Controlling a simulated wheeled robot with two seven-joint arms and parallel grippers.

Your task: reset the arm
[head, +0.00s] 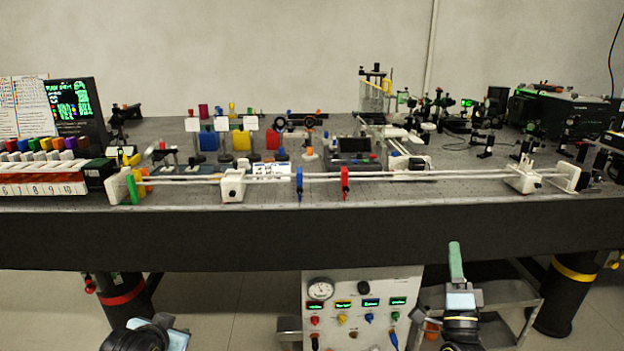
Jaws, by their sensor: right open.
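My right gripper (456,263) points up in front of the table's dark front edge, at the lower right of the head view. It is open, and I see nothing held in it. Its green finger part stands upright above a pale grey-blue wrist part. It is below the tabletop and in front of the rail, apart from both. Part of my left arm (150,336) shows at the bottom left, cut off by the picture's edge. The fingers of my left gripper are out of view.
The optical table (420,228) spans the view. A white rail (420,176) with blue (299,181) and red (345,181) markers runs along its front. A control panel (362,300) stands below, left of my right gripper. A metal cart (510,292) is behind that gripper.

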